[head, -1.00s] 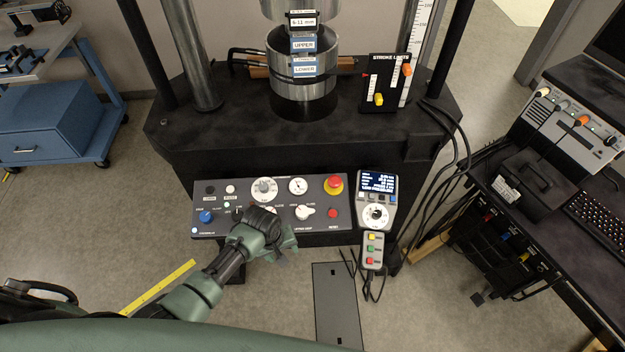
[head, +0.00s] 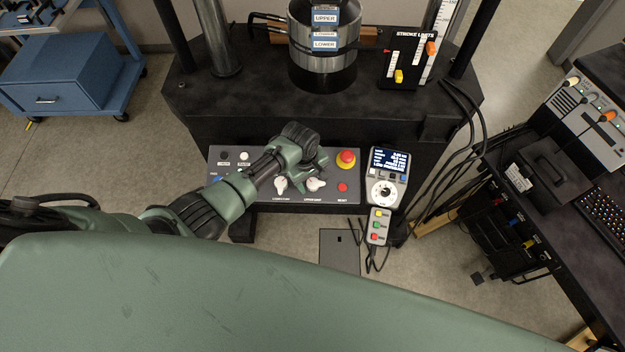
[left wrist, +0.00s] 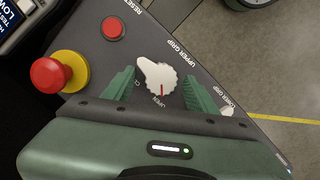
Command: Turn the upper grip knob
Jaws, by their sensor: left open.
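The upper grip knob (head: 315,184) is a white pointer knob on the grey control panel (head: 351,196). In the left wrist view the upper grip knob (left wrist: 158,76) lies in the picture between the two green fingers, with a gap on each side. Its pointed end is toward the upper left of that view. My left gripper (head: 316,168) is open and empty above the panel, close to this knob. I cannot tell how far above it the fingertips are. My right gripper is not in view.
The white lower grip knob (head: 281,185) is just left; its edge shows beside a finger in the left wrist view (left wrist: 227,111). The red emergency button (head: 345,158) and red reset button (head: 342,187) are close right. A handheld controller (head: 385,190) stands beside the panel.

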